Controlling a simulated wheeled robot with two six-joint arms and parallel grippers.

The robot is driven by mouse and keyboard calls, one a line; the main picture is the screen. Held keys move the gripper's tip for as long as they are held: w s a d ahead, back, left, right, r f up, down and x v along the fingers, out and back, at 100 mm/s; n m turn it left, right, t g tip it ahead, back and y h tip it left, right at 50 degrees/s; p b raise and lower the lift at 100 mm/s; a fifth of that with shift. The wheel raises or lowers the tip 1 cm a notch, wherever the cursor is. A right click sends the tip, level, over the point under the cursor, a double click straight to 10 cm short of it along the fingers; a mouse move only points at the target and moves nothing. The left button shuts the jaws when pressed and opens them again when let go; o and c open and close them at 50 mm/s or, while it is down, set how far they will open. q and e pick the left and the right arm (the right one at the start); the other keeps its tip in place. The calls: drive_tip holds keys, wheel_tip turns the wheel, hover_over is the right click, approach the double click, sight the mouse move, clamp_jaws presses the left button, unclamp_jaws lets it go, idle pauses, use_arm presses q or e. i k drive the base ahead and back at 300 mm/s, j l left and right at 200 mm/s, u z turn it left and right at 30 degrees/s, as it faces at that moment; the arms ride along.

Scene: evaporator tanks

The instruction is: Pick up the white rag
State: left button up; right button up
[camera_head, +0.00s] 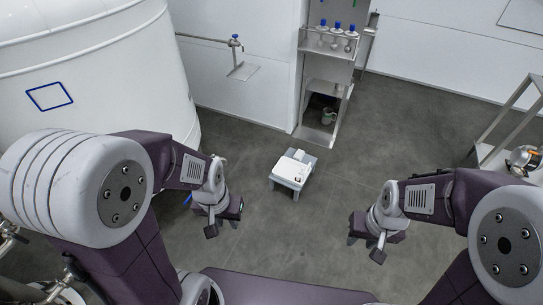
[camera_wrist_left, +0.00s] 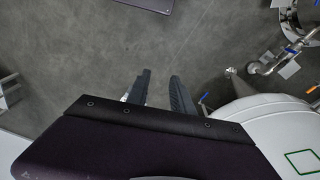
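A white item (camera_head: 290,169), perhaps the white rag, lies on a small low grey stool or platform (camera_head: 301,183) on the floor, in the middle of the head view. It is too small for me to be sure what it is. My left gripper (camera_head: 224,226) is left of the stool and nearer to me, apart from it. In the left wrist view, its two fingers (camera_wrist_left: 158,88) are spread with bare floor between them. My right gripper (camera_head: 365,248) is right of the stool and nearer to me, its fingers apart and nothing seen between them. The left wrist view shows no rag.
A large white tank (camera_head: 95,70) stands at the left. A metal shelf rack (camera_head: 326,85) with several blue-capped bottles (camera_head: 337,29) stands behind the stool. A metal stand (camera_head: 502,135) holding a shiny vessel (camera_head: 523,158) is at the right. The floor around the stool is clear.

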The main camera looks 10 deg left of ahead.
sight(300, 154)
drive_tip(key=i+l+u, duration=0.1)
drive_tip(key=i+l, duration=0.15)
drive_tip(key=i+l+u, duration=0.15)
drive_tip(key=l, duration=0.25)
drive_tip(key=i+l+u, duration=0.1)
drive_tip(key=i+l, duration=0.25)
drive_tip(key=i+l+u, duration=0.1)
drive_tip(key=l, duration=0.35)
drive_tip(key=i+l+u, duration=0.1)
drive_tip(key=i+l, duration=0.25)
drive_tip(key=i+l+u, duration=0.15)
drive_tip(key=i+l, duration=0.15)
drive_tip(key=i+l+u, duration=0.1)
drive_tip(key=i+l, duration=0.15)
drive_tip(key=i+l+u, duration=0.15)
drive_tip(key=i+l, duration=0.15)
drive_tip(key=l, duration=0.15)
drive_tip(key=i+l+u, duration=0.1)
drive_tip(key=l, duration=0.25)
drive_tip(key=i+l+u, duration=0.15)
drive_tip(key=i+l, duration=0.2)
drive_tip(key=i+l+u, duration=0.1)
drive_tip(key=l, duration=0.4)
drive_tip(key=i+l+u, duration=0.15)
drive_tip(key=i, duration=0.25)
